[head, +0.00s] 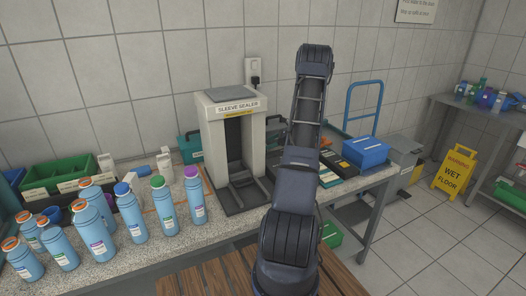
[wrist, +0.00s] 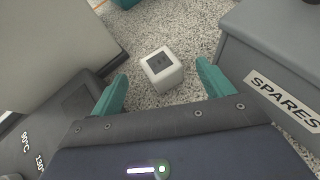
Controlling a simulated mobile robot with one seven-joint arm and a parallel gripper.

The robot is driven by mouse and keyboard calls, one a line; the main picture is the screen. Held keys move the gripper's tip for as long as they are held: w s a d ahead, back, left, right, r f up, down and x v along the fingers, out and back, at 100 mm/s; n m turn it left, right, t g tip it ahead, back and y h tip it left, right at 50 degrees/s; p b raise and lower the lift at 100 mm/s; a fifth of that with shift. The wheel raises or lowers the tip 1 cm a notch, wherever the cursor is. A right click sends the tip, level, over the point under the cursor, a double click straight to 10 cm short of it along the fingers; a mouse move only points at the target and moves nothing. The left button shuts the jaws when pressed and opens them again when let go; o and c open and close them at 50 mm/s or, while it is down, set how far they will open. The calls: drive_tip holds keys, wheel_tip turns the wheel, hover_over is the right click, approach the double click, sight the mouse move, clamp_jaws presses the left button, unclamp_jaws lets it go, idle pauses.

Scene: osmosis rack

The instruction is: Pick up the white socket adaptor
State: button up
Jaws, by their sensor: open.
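The white socket adaptor (wrist: 162,74) shows in the wrist view as a small white cube with a dark grey square on its face. It rests on the speckled worktop (wrist: 158,28). My gripper (wrist: 163,82) has its two teal fingers apart, one on each side of the adaptor's near end in the picture. The fingers do not appear to touch it, and nothing is held. In the head view my arm hides the gripper and the adaptor.
A grey box labelled SPARES (wrist: 270,70) stands close on the right in the wrist view. The sleeve sealer (head: 230,150) stands left of my arm. Several blue bottles (head: 131,215) crowd the left worktop. A blue box (head: 365,151) lies right of my arm.

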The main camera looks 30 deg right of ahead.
drive_tip(key=shift+x, duration=1.6)
drive_tip(key=shift+d, duration=0.1)
drive_tip(key=c, duration=1.3)
drive_tip(key=shift+r, duration=0.1)
